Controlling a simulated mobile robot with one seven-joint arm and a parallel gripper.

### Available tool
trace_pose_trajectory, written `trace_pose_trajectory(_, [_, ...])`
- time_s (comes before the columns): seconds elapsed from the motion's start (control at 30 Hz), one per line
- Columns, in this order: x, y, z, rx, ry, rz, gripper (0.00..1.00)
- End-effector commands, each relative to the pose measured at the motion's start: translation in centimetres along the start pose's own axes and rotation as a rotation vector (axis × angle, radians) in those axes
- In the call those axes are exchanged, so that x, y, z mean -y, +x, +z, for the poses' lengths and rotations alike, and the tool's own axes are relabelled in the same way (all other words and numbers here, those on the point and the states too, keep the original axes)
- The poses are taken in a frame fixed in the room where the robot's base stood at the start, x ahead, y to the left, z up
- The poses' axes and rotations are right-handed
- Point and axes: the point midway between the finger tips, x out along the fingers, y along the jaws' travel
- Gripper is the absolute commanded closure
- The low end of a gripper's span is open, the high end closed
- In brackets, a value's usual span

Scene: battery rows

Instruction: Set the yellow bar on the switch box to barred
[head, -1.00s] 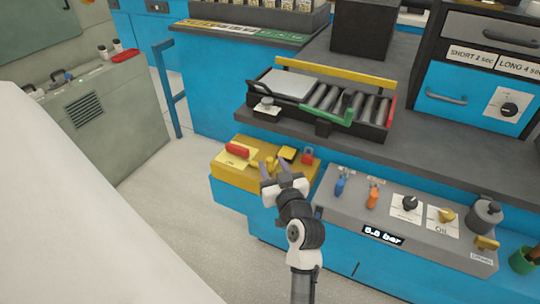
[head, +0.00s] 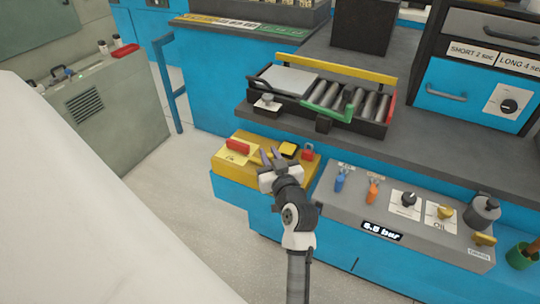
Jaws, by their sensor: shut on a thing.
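The yellow switch box (head: 226,168) sits low at the left end of the blue bench front. A red handle (head: 238,146) is on its top left, a yellow block with a dark edge (head: 288,149) on its top right, and a red padlock (head: 307,152) at its right end. My gripper (head: 271,157) reaches over the middle of the box top. Its fingers are shut on the yellow bar, which they mostly hide. I cannot tell the bar's exact angle.
A grey panel (head: 330,208) with blue and orange levers, knobs and a pressure display is right of the box. Above is a shelf with a roller tray (head: 376,130) and yellow rail. Open floor (head: 165,190) lies to the left.

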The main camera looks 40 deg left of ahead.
Motion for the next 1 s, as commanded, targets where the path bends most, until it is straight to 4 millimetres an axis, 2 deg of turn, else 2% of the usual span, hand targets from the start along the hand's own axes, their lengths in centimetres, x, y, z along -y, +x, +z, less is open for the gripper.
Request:
trace_pose_trajectory(0.17, [0.3,0.2,0.0,0.001,0.000,-0.001,1.00])
trace_pose_trajectory(0.37, [1.9,1.9,-0.1,0.001,-0.001,-0.001,1.00])
trace_pose_trajectory(0.6, [1.9,1.9,0.0,0.000,0.000,0.000,1.00])
trace_pose_trajectory(0.63, [1.9,1.9,0.0,0.000,0.000,0.000,0.79])
trace_pose_trajectory(0.77, [1.9,1.9,0.0,0.000,0.000,0.000,0.62])
trace_pose_trajectory(1.0, [1.9,1.9,0.0,0.000,0.000,0.000,0.61])
